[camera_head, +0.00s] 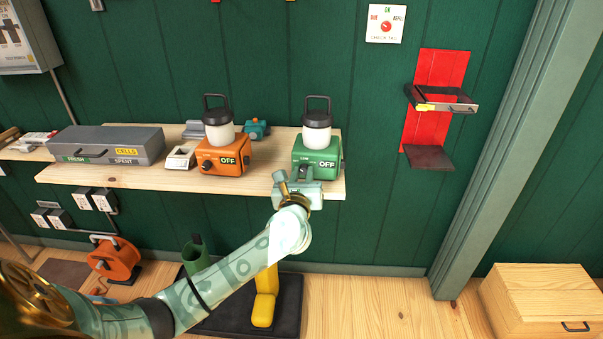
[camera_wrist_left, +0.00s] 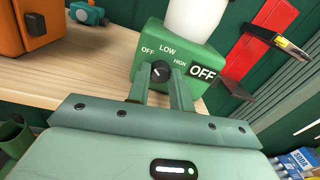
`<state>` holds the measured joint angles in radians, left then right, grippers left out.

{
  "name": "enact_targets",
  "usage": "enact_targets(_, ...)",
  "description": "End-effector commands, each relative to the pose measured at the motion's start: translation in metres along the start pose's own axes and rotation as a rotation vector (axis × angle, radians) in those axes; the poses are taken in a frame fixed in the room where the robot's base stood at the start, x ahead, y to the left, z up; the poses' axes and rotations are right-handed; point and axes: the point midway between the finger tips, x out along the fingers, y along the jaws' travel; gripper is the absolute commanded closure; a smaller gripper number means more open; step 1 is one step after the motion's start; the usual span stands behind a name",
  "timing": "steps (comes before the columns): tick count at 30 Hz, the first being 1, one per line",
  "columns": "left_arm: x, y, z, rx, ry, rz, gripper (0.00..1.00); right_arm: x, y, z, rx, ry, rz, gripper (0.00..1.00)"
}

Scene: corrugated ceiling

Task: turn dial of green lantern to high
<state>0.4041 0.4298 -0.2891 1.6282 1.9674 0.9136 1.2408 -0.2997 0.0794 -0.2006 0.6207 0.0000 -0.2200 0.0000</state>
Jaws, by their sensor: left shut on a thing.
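The green lantern (camera_head: 316,153) stands upright at the right end of the wooden shelf, with a white globe and a dark handle. In the left wrist view its green base (camera_wrist_left: 195,58) carries the words OFF, LOW and HIGH around a small black dial (camera_wrist_left: 160,71). A dark plate beside them reads OFF (camera_wrist_left: 203,73). My left gripper (camera_head: 294,176) reaches the lantern's front; in the wrist view its fingers (camera_wrist_left: 162,84) are shut on the dial, one on each side. The dial's exact pointing is too small to tell. My right gripper is in neither view.
An orange lantern (camera_head: 221,158) marked OFF stands to the left on the wooden shelf (camera_head: 130,175). A grey cells box (camera_head: 106,146) is further left. A red wall bracket (camera_head: 437,68) hangs to the right. A wooden crate (camera_head: 540,300) sits on the floor at right.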

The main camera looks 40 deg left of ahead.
Motion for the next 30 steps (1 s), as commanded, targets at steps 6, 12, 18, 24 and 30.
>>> enact_targets(6, -0.001, -0.001, 0.005, 0.178, 0.001, 0.0, 1.0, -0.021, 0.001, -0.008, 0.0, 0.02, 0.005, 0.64)
enact_targets(12, -0.001, -0.001, 0.004, 0.368, 0.002, 0.0, 1.0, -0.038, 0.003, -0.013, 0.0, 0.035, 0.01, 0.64)
enact_targets(18, -0.001, -0.001, 0.004, 0.56, 0.002, -0.001, 1.0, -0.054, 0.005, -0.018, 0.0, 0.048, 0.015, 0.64)
enact_targets(24, -0.001, -0.002, 0.003, 0.75, 0.002, -0.002, 1.0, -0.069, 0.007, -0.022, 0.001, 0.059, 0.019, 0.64)
enact_targets(30, -0.001, -0.001, 0.002, 0.94, 0.003, -0.002, 1.0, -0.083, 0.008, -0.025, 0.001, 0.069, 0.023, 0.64)
